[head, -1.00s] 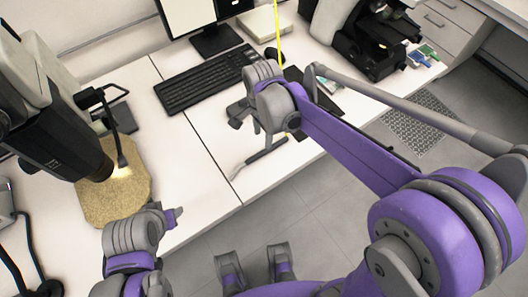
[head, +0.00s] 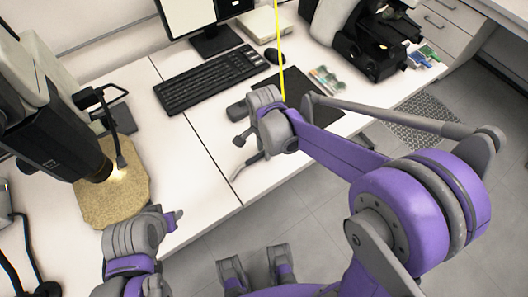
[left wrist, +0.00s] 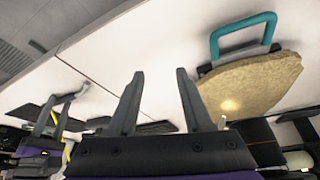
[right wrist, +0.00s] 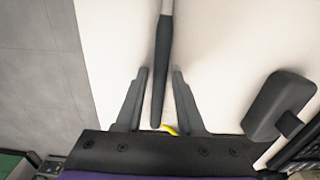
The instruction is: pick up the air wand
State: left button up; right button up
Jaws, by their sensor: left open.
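The air wand (head: 248,165) lies on the white table near its front edge, with a black handle, a grey tube and a yellow hose (head: 281,65) that rises upward. My right gripper (head: 240,125) is over the wand's handle and hides part of it. In the right wrist view the black handle (right wrist: 161,75) runs between the two open fingers, with a gap on each side. A bit of yellow shows at the handle's end. My left gripper (left wrist: 160,75) is open and empty near the table's front, far to the left of the wand.
A keyboard (head: 210,80), mouse (head: 272,55) and dark mat (head: 315,110) lie behind the right gripper. A microscope (head: 365,40) stands at the back right. A tan slab (head: 110,195) is under the left instrument; a teal handle (left wrist: 245,35) shows beside it in the left wrist view.

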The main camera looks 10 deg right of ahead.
grip_shut()
